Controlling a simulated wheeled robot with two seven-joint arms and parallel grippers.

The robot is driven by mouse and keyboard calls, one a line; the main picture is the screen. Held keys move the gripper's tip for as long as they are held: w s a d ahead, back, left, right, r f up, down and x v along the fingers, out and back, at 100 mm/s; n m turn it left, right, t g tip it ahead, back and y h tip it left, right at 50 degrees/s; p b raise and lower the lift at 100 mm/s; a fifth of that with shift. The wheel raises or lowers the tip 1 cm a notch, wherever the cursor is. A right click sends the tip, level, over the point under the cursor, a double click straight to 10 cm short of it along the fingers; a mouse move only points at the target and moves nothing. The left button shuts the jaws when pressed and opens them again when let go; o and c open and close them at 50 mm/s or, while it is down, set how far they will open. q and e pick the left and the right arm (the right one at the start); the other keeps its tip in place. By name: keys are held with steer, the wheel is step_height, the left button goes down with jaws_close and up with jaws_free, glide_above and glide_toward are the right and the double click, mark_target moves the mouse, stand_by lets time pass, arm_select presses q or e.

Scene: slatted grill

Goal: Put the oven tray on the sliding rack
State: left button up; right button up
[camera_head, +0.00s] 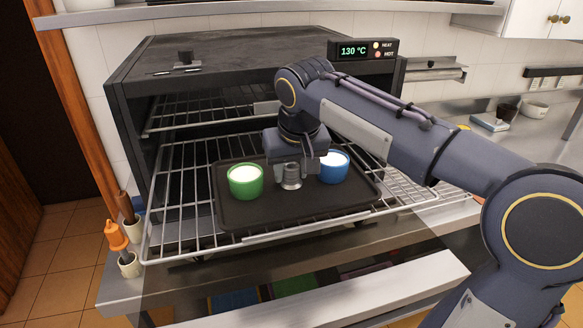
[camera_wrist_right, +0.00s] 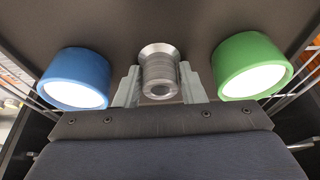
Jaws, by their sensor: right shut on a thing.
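The dark oven tray (camera_head: 290,211) lies on the pulled-out sliding wire rack (camera_head: 190,240) in front of the open oven. A green cup (camera_head: 245,182) and a blue cup (camera_head: 333,167) with white contents stand on the tray. A metal knob (camera_head: 291,176) rises from the tray between them. My right gripper (camera_head: 291,172) comes down from above onto the knob. In the right wrist view its two fingers flank the knob (camera_wrist_right: 159,72), with the blue cup (camera_wrist_right: 75,79) on the left and the green cup (camera_wrist_right: 251,66) on the right. My left gripper is out of view.
The black oven (camera_head: 180,75) stands behind, with an upper rack (camera_head: 200,115) inside and a display (camera_head: 362,49) reading 130 °C. Holders with utensils (camera_head: 117,240) stand at the counter's left front. A bowl (camera_head: 534,110) is on the right counter.

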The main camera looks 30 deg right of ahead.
steer(key=shift+f+b, duration=0.4)
steer(key=shift+f, duration=0.15)
steer(key=o, duration=1.3)
steer(key=shift+c, duration=0.2)
steer(key=shift+o, duration=0.3)
steer(key=shift+f, duration=0.1)
steer(key=shift+f, duration=0.1)
step_height(320, 180, up, 7)
steer(key=p, duration=0.6)
steer(key=shift+p, duration=0.35)
step_height(320, 180, up, 2)
steer(key=shift+r+p, duration=0.1)
steer(key=shift+p, duration=0.3)
